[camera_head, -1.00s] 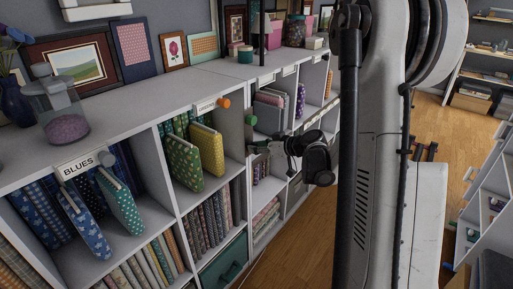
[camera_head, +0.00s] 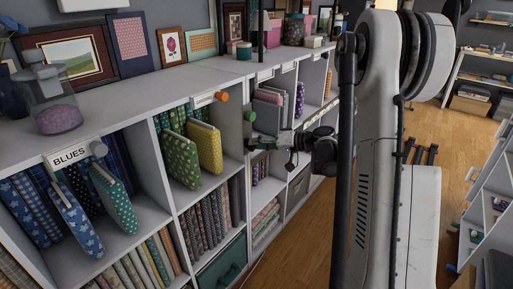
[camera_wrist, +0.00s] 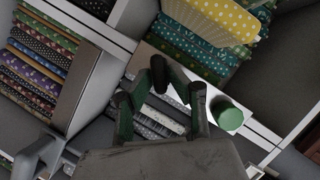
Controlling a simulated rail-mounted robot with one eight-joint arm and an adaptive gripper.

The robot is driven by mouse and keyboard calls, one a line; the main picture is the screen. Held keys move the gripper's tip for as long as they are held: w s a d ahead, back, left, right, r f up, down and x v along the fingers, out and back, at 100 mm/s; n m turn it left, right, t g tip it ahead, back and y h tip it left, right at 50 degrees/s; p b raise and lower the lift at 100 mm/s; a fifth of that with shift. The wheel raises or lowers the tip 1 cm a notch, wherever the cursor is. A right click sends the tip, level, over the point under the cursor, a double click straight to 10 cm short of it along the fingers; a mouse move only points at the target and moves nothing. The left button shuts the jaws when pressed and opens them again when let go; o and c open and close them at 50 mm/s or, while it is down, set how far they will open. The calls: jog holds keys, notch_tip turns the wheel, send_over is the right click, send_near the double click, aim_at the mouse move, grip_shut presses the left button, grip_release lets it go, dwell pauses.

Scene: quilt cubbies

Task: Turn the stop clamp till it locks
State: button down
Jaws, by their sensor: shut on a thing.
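My gripper (camera_wrist: 164,82) is shut at the front edge of the white shelving, its fingertips close together around a small dark piece. I take this piece to be the stop clamp, but the fingers hide most of it and its turn cannot be read. In the head view my gripper (camera_head: 257,143) is at the upright beyond the yellow dotted fabric, just below a green knob (camera_head: 250,116). The green knob also shows in the wrist view (camera_wrist: 228,115), right of the fingers and apart from them.
An orange knob (camera_head: 222,97) and a grey knob (camera_head: 99,149) by the BLUES label (camera_head: 70,156) stick out from nearer shelf fronts. Folded fabrics (camera_head: 205,147) fill the cubbies. A glass jar (camera_head: 56,110) stands on top. The wooden floor (camera_head: 311,200) is clear.

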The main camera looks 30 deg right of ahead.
jog(key=m+y+b, duration=0.1)
jog(key=m+b, duration=0.1)
jog(key=m, duration=0.1)
jog(key=shift+d+f+m+y, duration=0.1)
jog(key=shift+f+m+y, duration=0.2)
jog(key=shift+f+y, duration=0.1)
jog(key=shift+m+t+y+b, duration=0.5)
jog(key=shift+m+b, duration=0.3)
jog(key=shift+m, duration=0.9)
jog(key=c, duration=1.7)
grip_release()
jog(key=v, duration=1.2)
jog(key=shift+f, duration=0.1)
